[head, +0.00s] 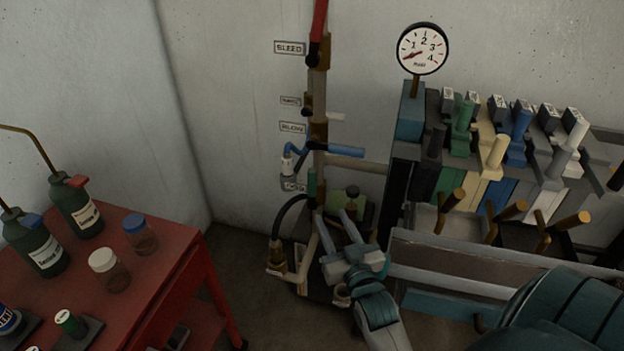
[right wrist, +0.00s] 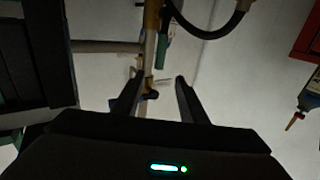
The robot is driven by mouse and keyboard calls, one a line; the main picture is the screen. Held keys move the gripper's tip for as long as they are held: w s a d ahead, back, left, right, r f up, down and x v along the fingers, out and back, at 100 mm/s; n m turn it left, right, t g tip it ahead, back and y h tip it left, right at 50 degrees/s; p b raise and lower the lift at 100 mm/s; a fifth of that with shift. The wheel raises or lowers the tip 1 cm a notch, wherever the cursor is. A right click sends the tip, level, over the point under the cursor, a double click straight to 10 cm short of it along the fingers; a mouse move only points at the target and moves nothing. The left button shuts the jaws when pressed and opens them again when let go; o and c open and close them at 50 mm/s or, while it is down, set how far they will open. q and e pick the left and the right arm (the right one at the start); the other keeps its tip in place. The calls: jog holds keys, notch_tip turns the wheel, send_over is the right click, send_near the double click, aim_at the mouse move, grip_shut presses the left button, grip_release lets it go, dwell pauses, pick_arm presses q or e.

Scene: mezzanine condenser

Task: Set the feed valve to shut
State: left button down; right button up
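A vertical pipe (head: 317,90) against the wall carries several valves with small labels. The top label reads BLEED (head: 289,48), beside a red handle (head: 319,22). Below are a whitish handle (head: 336,116), a blue handle (head: 346,151) and, lowest, a green handle (head: 312,182) upright along the pipe. The label beside the green one (head: 293,184) is partly covered, so I cannot tell surely which valve is the feed. My right gripper (head: 334,216) is open, low beside the pipe. In the right wrist view the green handle (right wrist: 163,54) shows beyond the open, apart fingertips (right wrist: 157,84). My left gripper is out of view.
A red cart (head: 165,270) with bottles and jars stands at left. A black hose (head: 283,217) curves beside the pipe's foot. A gauge (head: 422,49) and a bank of coloured levers (head: 485,150) fill the right.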

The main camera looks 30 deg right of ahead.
aim_at(313, 182)
jog(key=shift+w, duration=0.1)
jog(key=p+x, duration=0.4)
jog(key=x, duration=1.3)
jog(key=shift+w+f, duration=0.15)
grip_shut()
